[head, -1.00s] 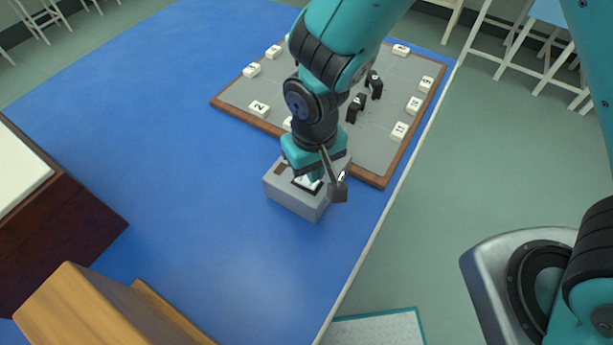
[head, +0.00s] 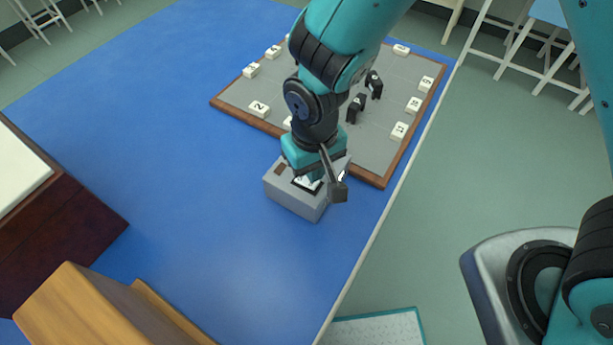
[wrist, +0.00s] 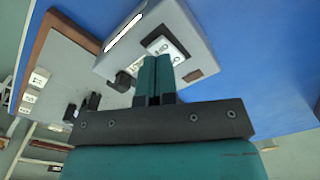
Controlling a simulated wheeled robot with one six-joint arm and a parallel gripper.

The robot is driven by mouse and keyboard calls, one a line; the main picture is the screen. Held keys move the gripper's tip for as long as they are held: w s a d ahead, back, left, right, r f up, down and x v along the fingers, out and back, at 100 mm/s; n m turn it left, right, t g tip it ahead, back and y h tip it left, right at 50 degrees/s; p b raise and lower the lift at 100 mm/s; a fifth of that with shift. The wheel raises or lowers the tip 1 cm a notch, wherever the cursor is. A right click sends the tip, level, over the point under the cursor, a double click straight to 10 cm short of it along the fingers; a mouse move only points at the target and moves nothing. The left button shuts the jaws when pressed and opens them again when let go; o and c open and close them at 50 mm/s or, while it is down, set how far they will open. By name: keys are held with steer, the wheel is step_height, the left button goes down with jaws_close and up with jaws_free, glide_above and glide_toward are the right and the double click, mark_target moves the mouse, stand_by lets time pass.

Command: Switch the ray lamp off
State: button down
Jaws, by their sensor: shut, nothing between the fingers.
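The ray lamp is a grey box (head: 292,197) on the blue bench, at the near edge of the board. In the wrist view the lamp (wrist: 192,28) shows a bright white strip (wrist: 125,33) along one side. A white plate with a dark border and dark marks (wrist: 165,45) is on its top. My gripper (head: 308,178) is over the lamp's top, pointing down. In the wrist view its two teal fingers (wrist: 155,62) are together and empty, their tips at the white plate and hiding part of it. I cannot tell whether they touch it.
A grey board with a wooden rim (head: 240,110) lies behind the lamp, bearing white numbered blocks (head: 259,108) and black pieces (head: 356,108). A wooden block (head: 95,305) and a dark red box (head: 85,230) stand at the left. The blue bench (head: 215,240) is clear left of the lamp.

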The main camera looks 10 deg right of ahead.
steer(key=shift+f+b, duration=0.9)
steer(key=shift+f, duration=0.4)
stand_by(0.4)
steer(key=shift+r, duration=0.1)
steer(key=shift+r+p, duration=3.05)
steer(key=shift+r, duration=0.4)
steer(key=shift+r, duration=0.1)
steer(key=s+d+r+n+y, duration=0.1)
steer(key=s+d+r, duration=0.2)
steer(key=r, duration=0.4)
steer(key=s+d+r+y, duration=0.1)
steer(key=s+d+r, duration=0.2)
steer(key=r, duration=0.4)
steer(key=s+d+r+n+y, duration=0.1)
steer(key=s+d+r, duration=0.3)
steer(key=r, duration=0.4)
steer(key=shift+s+n+y, duration=0.2)
steer(key=shift+n+y, duration=0.1)
steer(key=shift+y, duration=0.3)
steer(key=shift+d, duration=0.1)
